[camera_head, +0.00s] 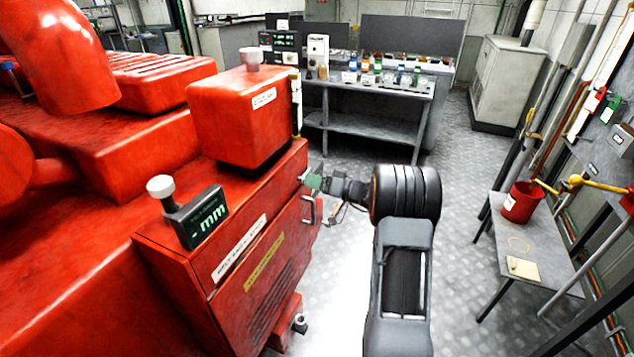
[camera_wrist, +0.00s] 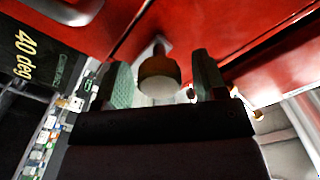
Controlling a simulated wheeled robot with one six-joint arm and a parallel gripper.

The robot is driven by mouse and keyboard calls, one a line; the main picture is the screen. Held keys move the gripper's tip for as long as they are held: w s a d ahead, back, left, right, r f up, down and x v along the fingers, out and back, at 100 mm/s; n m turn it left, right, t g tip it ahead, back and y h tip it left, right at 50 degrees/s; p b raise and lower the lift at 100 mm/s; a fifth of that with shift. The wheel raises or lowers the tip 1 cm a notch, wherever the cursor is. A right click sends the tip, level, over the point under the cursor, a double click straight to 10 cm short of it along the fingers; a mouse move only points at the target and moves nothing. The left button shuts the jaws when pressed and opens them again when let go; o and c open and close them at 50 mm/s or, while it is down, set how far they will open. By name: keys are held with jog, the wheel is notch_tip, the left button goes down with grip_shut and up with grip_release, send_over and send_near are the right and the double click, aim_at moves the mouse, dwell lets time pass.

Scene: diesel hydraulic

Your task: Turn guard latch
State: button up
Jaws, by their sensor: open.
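My gripper (camera_head: 313,183) is at the right end face of the red machine, near its upper corner. In the wrist view its two green-padded fingers (camera_wrist: 163,72) stand apart, open. A brass-coloured knob with a pale round end (camera_wrist: 158,78) shows between them; it appears to be the guard latch, standing out from the red panel on a short stem. The fingers lie on either side of it, and I cannot tell whether either touches it. In the head view the gripper mostly hides the latch. A metal handle (camera_head: 309,211) sits on the red guard panel just below.
A display reading "- mm" (camera_head: 205,217) stands on the red machine (camera_head: 180,262). The wrist view shows a dark "40 deg" panel (camera_wrist: 38,58) at left. A bench with bottles (camera_head: 370,88) stands behind; a small table with a red bucket (camera_head: 521,203) is at right. Floor between is clear.

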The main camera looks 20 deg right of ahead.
jog(key=c, duration=0.9)
jog(key=shift+f, duration=0.1)
jog(key=m+b, duration=0.3)
jog(key=shift+f, duration=0.15)
jog(key=m+b, duration=0.3)
jog(key=m, duration=0.7)
jog(key=shift+m, duration=0.4)
jog(key=shift+m+p, duration=0.75)
jog(key=shift+m, duration=1.25)
